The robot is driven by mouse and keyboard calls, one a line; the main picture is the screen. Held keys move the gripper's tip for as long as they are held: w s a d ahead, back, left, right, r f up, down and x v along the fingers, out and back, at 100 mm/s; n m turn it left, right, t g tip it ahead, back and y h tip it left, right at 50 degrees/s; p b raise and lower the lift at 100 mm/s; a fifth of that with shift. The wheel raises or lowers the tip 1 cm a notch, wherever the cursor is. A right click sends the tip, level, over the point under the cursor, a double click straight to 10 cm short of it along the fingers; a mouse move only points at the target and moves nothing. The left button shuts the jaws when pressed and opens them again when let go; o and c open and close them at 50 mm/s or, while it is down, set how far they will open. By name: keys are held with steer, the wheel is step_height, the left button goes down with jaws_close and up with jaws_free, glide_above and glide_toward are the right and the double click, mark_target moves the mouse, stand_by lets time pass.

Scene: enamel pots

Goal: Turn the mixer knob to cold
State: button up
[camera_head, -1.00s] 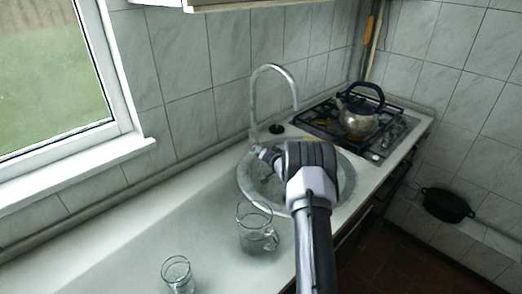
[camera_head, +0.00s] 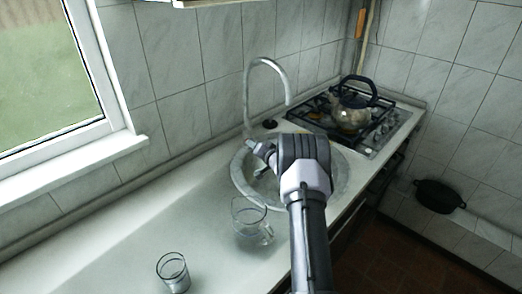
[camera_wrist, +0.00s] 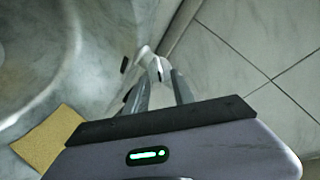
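The silver mixer tap (camera_head: 247,100) stands behind the round sink (camera_head: 236,178), with its tall spout arching to the right. My gripper (camera_head: 257,148) reaches over the sink, with its tip close to the tap's base. In the wrist view, the two fingers of my gripper (camera_wrist: 162,78) are apart. A pale metal part of the tap (camera_wrist: 148,60) shows at and just beyond the fingertips. I cannot tell whether the fingers touch it. The mixer knob cannot be told apart clearly, and its hot or cold setting is not readable.
A glass jug (camera_head: 246,222) and a glass (camera_head: 172,274) stand on the counter in front of the sink. A kettle (camera_head: 352,104) sits on the gas hob at the right. A yellow flat piece (camera_wrist: 48,138) shows in the wrist view.

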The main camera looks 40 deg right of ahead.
steer(key=p+v, duration=0.3)
steer(key=v, duration=1.4)
steer(key=shift+p, duration=0.3)
steer(key=shift+d, duration=0.1)
